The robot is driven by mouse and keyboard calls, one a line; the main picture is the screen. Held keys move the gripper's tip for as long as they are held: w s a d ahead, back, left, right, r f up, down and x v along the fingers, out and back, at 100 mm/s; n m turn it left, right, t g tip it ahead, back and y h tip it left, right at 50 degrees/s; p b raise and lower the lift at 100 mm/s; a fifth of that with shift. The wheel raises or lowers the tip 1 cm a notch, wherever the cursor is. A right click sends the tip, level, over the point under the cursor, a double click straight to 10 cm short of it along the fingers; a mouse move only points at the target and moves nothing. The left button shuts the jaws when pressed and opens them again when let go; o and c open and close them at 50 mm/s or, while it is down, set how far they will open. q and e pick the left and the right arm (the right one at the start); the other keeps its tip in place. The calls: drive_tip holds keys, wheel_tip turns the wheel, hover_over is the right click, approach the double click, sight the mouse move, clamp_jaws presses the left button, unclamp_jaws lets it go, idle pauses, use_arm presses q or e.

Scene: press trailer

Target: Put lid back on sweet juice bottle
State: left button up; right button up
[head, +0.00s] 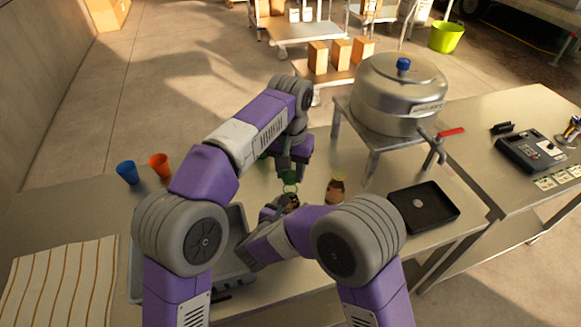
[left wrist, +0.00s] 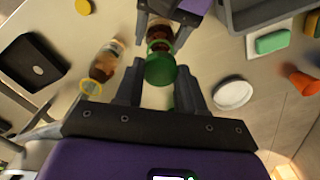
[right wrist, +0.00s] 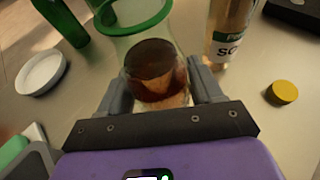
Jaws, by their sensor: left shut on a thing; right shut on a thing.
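The juice bottle with a green neck ring (head: 293,201) is clear glass with dark amber juice. It stands between the fingers of my right gripper (head: 283,207), which is shut on it. In the right wrist view the bottle (right wrist: 158,75) has an uncovered mouth inside its green ring. My left gripper (head: 289,168) points down over the bottle, shut on a green lid (left wrist: 161,69). In the left wrist view the lid overlaps the bottle's ring (left wrist: 159,45); whether they touch, I cannot tell. The bottle's label is hidden.
A second bottle with a yellow ring (head: 336,190) stands to the right, its label partly readable. A green bottle (right wrist: 62,18), a white lid (right wrist: 42,72) and a yellow lid (right wrist: 282,92) are nearby. A black tray (head: 453,207), orange cup (head: 158,165) and blue cup (head: 127,173) stand farther out.

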idle(0.3)
use_arm(q)
drive_tip(key=shift+f, duration=0.9)
drive_tip(key=shift+f, duration=0.55)
